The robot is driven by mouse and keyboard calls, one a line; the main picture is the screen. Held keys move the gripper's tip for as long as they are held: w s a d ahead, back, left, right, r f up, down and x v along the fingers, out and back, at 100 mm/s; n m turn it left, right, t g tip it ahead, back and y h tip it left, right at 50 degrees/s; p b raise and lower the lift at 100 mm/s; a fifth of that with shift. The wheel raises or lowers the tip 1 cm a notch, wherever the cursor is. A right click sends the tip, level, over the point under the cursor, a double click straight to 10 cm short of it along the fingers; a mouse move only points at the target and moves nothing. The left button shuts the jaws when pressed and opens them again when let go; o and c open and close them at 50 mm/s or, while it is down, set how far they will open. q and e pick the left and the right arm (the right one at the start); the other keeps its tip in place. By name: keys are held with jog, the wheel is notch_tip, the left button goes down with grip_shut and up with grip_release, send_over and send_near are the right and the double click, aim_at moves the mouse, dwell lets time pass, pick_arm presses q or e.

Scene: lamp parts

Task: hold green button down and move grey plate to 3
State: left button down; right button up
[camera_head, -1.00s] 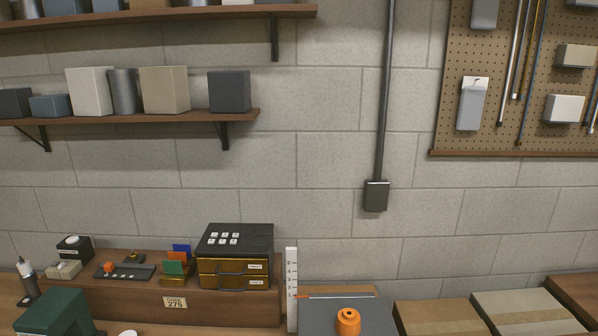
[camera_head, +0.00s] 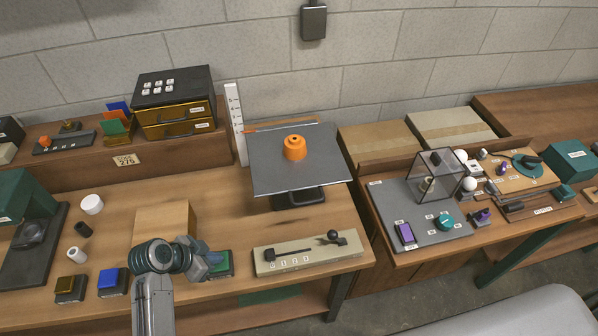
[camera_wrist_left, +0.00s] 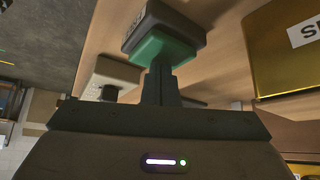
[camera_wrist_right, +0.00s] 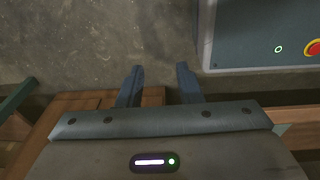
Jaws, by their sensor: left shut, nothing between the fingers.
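The grey plate (camera_head: 270,175) lies level on a black stand (camera_head: 300,198), with an orange knob (camera_head: 294,148) on top. A white numbered scale (camera_head: 235,120) stands upright at its left back. An orange pointer (camera_head: 272,127) reaches the scale near its low numbers. The green button (camera_head: 223,265) is on the bench front. My left gripper (camera_head: 205,262) is shut and empty, with its tips at the button. In the left wrist view the fingertips (camera_wrist_left: 160,72) meet the green top (camera_wrist_left: 163,49); whether it is pressed down I cannot tell. My right gripper (camera_wrist_right: 159,80) is open and empty.
A beige panel (camera_head: 265,268) with a black slider and ball knob lies right of the green button. Yellow (camera_head: 71,284) and blue (camera_head: 113,279) buttons lie left. A cardboard box (camera_head: 162,217) stands behind my left gripper. The right gripper has floor below it.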

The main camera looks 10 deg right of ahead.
jog(key=w+a+r+m+t+y, duration=0.1)
jog(key=w+a+r+m, duration=0.15)
jog(key=w+r, duration=0.2)
jog(key=w+a+r+m+t, duration=0.1)
jog(key=w+a+r+m, duration=0.15)
jog(key=w, duration=0.35)
jog(key=m+t+y, duration=0.6)
jog(key=m+t, duration=0.3)
jog(key=t, duration=0.2)
send_near(309, 201)
jog(key=x, duration=1)
jog(key=shift+f, duration=0.3)
jog(key=shift+x, duration=0.8)
jog(key=shift+c, duration=0.3)
grip_shut()
